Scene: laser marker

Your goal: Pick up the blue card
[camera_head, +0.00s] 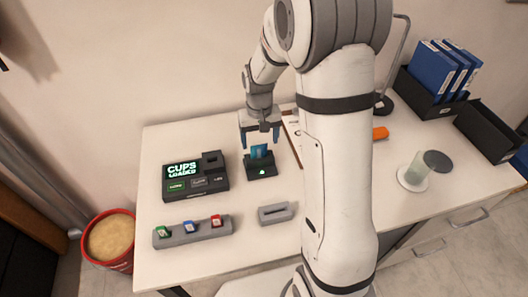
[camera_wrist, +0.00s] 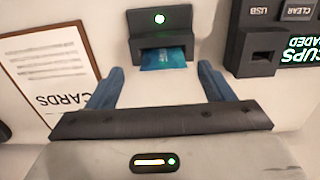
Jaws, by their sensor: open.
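The blue card (camera_head: 260,151) stands upright in a small dark card reader (camera_head: 262,168) with a green light, on the white table. In the wrist view the blue card (camera_wrist: 163,59) sticks out of the slot of the dark reader (camera_wrist: 160,22). My gripper (camera_head: 260,143) is just behind and above the card, pointing down. In the wrist view my gripper (camera_wrist: 160,78) has its two blue fingers wide apart, one to each side of the card, with nothing between them touching it.
A black device (camera_head: 195,176) reading "CUPS LOADED" stands left of the reader. A grey holder (camera_head: 193,231) with several small coloured pieces and a grey slotted block (camera_head: 276,213) lie in front. A clipboard marked "CARDS" (camera_wrist: 50,70) lies beside the reader. Blue binders (camera_head: 437,66) stand far right.

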